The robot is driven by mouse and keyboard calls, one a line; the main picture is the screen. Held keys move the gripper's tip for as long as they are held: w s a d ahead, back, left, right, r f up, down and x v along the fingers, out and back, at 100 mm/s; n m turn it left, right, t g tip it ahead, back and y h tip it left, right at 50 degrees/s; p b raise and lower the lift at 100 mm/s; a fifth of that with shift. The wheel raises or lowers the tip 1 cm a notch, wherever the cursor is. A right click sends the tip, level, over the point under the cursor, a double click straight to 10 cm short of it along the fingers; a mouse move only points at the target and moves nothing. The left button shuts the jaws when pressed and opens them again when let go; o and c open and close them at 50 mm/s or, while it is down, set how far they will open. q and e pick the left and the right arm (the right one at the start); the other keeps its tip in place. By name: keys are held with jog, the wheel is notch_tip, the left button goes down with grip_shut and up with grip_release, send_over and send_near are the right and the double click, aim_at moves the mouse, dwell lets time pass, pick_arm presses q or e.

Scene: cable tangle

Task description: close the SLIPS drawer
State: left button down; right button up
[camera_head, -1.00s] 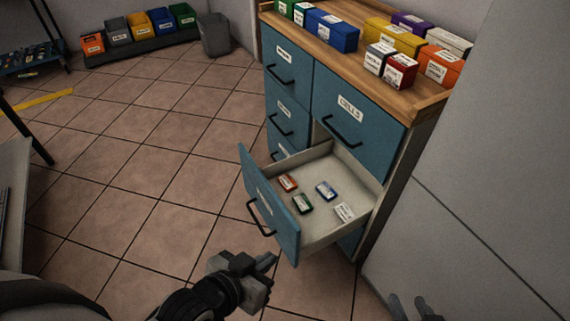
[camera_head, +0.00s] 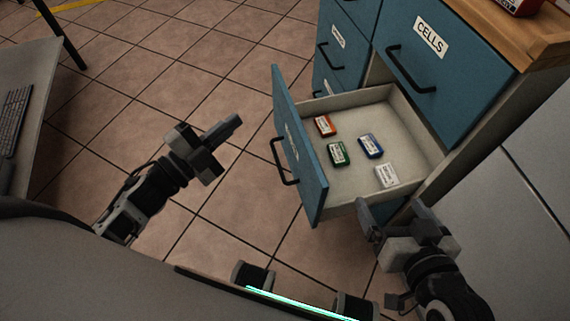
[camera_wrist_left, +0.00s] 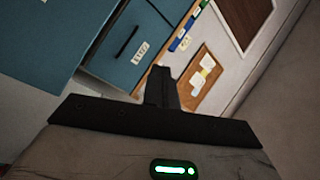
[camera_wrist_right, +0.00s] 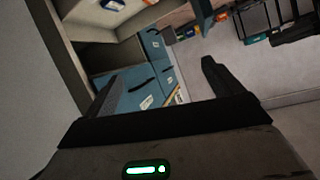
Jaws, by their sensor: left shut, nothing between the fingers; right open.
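The open drawer (camera_head: 311,186) juts out of the blue cabinet, low down below the CELLS drawer (camera_head: 462,75). Its blue front has a black bar handle (camera_head: 284,163); its label is too oblique to read. Orange, green, blue and white small packs lie inside. My left gripper (camera_head: 238,122) is shut and empty, left of the drawer front and apart from it. My right gripper (camera_head: 392,208) is open and empty by the drawer's near side wall; whether it touches is unclear.
A desk with a keyboard (camera_head: 14,118) stands at the left. A grey panel (camera_head: 530,230) lies to the right of the cabinet. The wooden cabinet top (camera_head: 500,40) carries a red bin (camera_head: 515,5). Tiled floor (camera_head: 190,80) left of the drawer is clear.

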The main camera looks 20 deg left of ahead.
pick_arm(q)
notch_tip(320, 180, down, 8)
jog(key=s+a+m+g+h+b, duration=0.1)
jog(key=s+m+g+h+b, duration=0.1)
jog(key=m+g+h+b, duration=0.6)
jog(key=m+y, duration=0.2)
jog(key=m, duration=0.2)
send_near(302, 141)
jog(key=shift+t, duration=0.4)
jog(key=x, duration=0.4)
jog(key=p+x, duration=0.1)
jog(key=x, duration=0.1)
jog(key=shift+s+d, duration=0.1)
jog(key=shift+d, duration=0.4)
pick_arm(e)
jog(key=a+f+y, duration=0.1)
jog(key=a+f+t+y, duration=0.1)
jog(key=f, duration=0.1)
jog(key=shift+w+a+f, duration=0.1)
jog(key=shift+w+a, duration=0.1)
jog(key=shift+a, duration=0.1)
